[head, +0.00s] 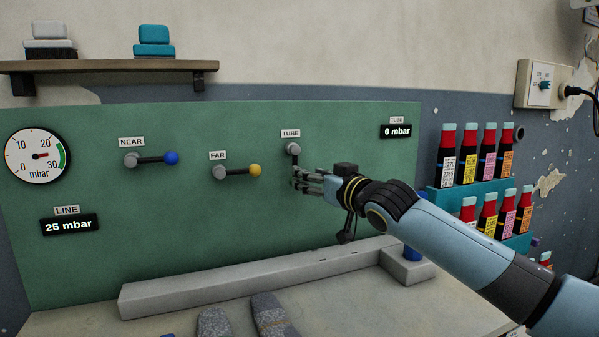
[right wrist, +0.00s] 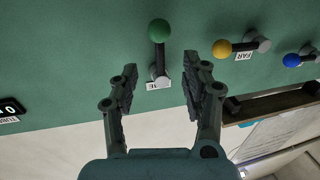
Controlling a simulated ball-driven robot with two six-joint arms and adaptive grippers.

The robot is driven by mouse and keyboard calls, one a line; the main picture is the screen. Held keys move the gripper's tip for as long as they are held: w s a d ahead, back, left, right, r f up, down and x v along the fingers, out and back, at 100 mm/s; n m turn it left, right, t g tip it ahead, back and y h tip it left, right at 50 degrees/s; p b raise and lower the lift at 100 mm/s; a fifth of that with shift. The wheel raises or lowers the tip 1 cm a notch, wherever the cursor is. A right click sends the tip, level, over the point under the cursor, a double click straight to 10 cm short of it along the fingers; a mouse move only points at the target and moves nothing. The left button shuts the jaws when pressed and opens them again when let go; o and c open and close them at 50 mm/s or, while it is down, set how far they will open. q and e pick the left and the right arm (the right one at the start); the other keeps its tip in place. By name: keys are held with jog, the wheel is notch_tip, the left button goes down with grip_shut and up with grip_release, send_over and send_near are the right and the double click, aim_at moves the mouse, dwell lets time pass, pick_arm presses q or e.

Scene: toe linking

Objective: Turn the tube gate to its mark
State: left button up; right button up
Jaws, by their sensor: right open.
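The tube gate (head: 293,149) has a grey pivot under the TUBE label, and its dark lever hangs straight down, with its lower part hidden by my gripper. In the right wrist view, which is upside down, the lever (right wrist: 160,58) ends in a green ball (right wrist: 159,31). My right gripper (head: 298,180) is open at the lower part of the lever. In the wrist view the fingers (right wrist: 160,85) stand on either side of the lever, with a gap on both sides. I cannot make out a mark for the gate. My left gripper is not in view.
The near gate (head: 150,160) with a blue ball and the far gate (head: 236,171) with a yellow ball point right. The line display (head: 69,224) reads 25 mbar; the tube display (head: 396,132) reads 0 mbar. A ledge (head: 250,275) runs below the green panel.

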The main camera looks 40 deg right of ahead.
jog(key=w, duration=0.5)
jog(key=shift+d+b, duration=0.1)
jog(key=shift+b, duration=0.2)
grip_shut()
